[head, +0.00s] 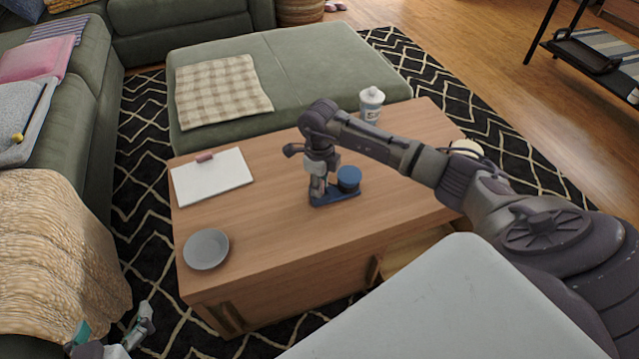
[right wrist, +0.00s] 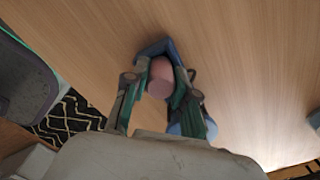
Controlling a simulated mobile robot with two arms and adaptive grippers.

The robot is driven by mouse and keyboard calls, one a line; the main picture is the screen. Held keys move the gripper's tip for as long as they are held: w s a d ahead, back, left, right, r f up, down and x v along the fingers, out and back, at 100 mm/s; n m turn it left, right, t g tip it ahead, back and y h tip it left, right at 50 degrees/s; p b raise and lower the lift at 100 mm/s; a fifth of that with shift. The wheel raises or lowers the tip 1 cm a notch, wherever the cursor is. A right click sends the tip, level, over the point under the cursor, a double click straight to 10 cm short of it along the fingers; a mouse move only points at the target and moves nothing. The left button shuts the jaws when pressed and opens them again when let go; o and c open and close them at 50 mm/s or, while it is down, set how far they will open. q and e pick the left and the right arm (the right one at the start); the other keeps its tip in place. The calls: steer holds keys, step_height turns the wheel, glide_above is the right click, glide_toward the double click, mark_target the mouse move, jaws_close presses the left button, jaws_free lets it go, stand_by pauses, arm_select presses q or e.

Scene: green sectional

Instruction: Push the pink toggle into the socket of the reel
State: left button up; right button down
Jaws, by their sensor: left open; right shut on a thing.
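The pink toggle (right wrist: 161,78) sits between the fingers of my right gripper (right wrist: 160,90), which is shut on it. In the head view my right gripper (head: 318,187) points down at the blue reel. The reel has a dark blue base (head: 336,198) on the wooden table and a round blue drum (head: 349,177) to the right of the gripper. In the right wrist view the blue base (right wrist: 154,46) shows just beyond the toggle. The socket is hidden, and I cannot tell whether the toggle touches it. My left gripper (head: 112,332) is open and empty, low at the left.
The wooden table (head: 270,240) carries a white clipboard (head: 213,178), a grey plate (head: 206,249) and a white bottle (head: 371,103). A green ottoman (head: 300,75) with a checked cloth stands behind it. Table surface is clear between plate and reel.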

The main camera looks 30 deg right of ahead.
steer(key=c, duration=0.8)
jaws_free()
steer(key=shift+f, duration=0.1)
steer(key=shift+c, duration=0.2)
step_height(320, 180, up, 12)
